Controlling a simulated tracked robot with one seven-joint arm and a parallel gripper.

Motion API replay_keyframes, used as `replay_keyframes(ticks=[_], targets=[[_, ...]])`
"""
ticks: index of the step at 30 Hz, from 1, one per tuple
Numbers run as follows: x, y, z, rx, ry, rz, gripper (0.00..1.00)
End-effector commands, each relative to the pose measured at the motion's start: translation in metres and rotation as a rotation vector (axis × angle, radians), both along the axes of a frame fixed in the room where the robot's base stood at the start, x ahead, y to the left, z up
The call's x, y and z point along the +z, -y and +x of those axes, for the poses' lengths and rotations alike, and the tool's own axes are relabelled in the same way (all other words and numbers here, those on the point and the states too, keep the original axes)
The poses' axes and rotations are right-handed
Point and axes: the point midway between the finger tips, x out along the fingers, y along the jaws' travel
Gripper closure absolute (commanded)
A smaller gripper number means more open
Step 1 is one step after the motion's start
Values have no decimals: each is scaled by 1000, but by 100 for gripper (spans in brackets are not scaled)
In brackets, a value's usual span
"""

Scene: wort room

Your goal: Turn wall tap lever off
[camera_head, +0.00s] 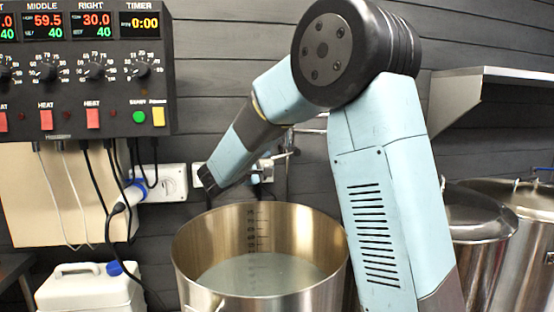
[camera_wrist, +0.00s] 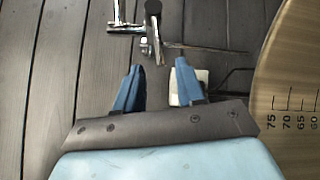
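The wall tap (camera_wrist: 142,34) is a chrome fitting on dark boards at the top of the wrist view, with a thin lever or rod reaching right and a black round end (camera_wrist: 153,8). In the head view the tap (camera_head: 288,150) shows as thin metal parts behind my arm, above the pot; its lever position is hard to tell there. My gripper (camera_wrist: 158,66) has two blue fingers set apart with nothing held between them. The fingertips point toward the tap and appear short of it, with a visible gap.
A large steel pot (camera_head: 190,262) holding liquid stands below my arm; its wall (camera_wrist: 290,85) fills the right of the wrist view. A control panel (camera_head: 85,85), wall sockets (camera_head: 165,183), cables and a white canister (camera_head: 88,290) are left. Lidded steel pots (camera_head: 475,215) and a shelf are right.

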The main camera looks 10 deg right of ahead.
Motion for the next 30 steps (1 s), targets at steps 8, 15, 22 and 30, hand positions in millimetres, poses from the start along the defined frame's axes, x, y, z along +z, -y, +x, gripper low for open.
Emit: replay_keyframes(ticks=[8, 15, 22, 30], targets=[[0, 34, 34, -2, 0, 2, 62], [-1, 49, 51, -1, -1, 1, 62], [-1, 52, 54, 1, -1, 1, 62], [-1, 52, 54, 0, -1, 1, 73]])
